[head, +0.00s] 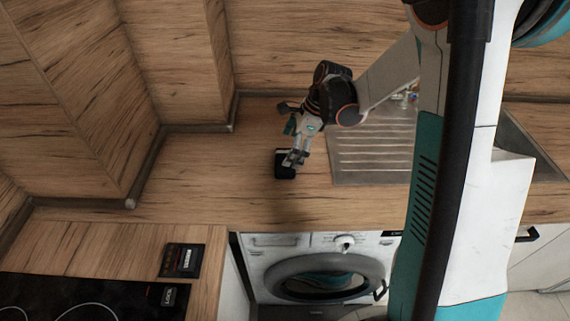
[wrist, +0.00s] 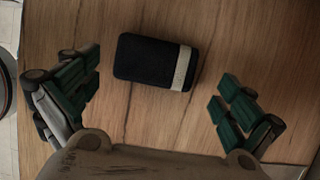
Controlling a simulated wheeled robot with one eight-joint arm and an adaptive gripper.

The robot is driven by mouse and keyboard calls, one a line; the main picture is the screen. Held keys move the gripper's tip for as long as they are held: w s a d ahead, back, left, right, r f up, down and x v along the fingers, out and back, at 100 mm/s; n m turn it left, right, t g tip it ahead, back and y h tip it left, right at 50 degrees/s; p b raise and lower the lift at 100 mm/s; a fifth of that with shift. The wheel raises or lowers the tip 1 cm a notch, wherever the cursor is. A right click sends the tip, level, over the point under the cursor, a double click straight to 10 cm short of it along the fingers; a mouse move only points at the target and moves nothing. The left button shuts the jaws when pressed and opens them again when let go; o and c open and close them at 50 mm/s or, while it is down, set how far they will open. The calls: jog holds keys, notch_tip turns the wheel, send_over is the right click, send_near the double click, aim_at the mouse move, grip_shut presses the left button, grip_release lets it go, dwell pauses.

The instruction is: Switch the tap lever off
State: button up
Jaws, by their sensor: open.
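No tap lever can be made out in either view; my arm covers much of the sink (head: 372,150) in the head view. A small shiny, colourful thing (head: 405,97) shows at the sink's back edge beside my arm, too small to tell what it is. My gripper (head: 293,158) is low over the wooden worktop, left of the sink's ribbed drainer. In the wrist view my gripper (wrist: 160,90) is open, its green-padded fingers wide apart. A black box with a pale band (wrist: 150,62) lies ahead between the fingers, apart from both.
The black box also shows in the head view (head: 284,170), partly behind my gripper. A black hob (head: 80,295) and a small dark box (head: 181,261) are at the lower left. A washing machine (head: 325,275) stands under the worktop. The worktop (head: 205,180) left of my gripper is clear.

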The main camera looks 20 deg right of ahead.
jog(key=b+x, duration=0.2)
jog(key=x, duration=0.3)
jog(key=shift+s, duration=0.1)
jog(key=c, duration=0.9)
jog(key=shift+o, duration=0.2)
jog(key=shift+r, duration=0.15)
notch_tip(320, 180, up, 20)
jog(key=p, duration=0.6)
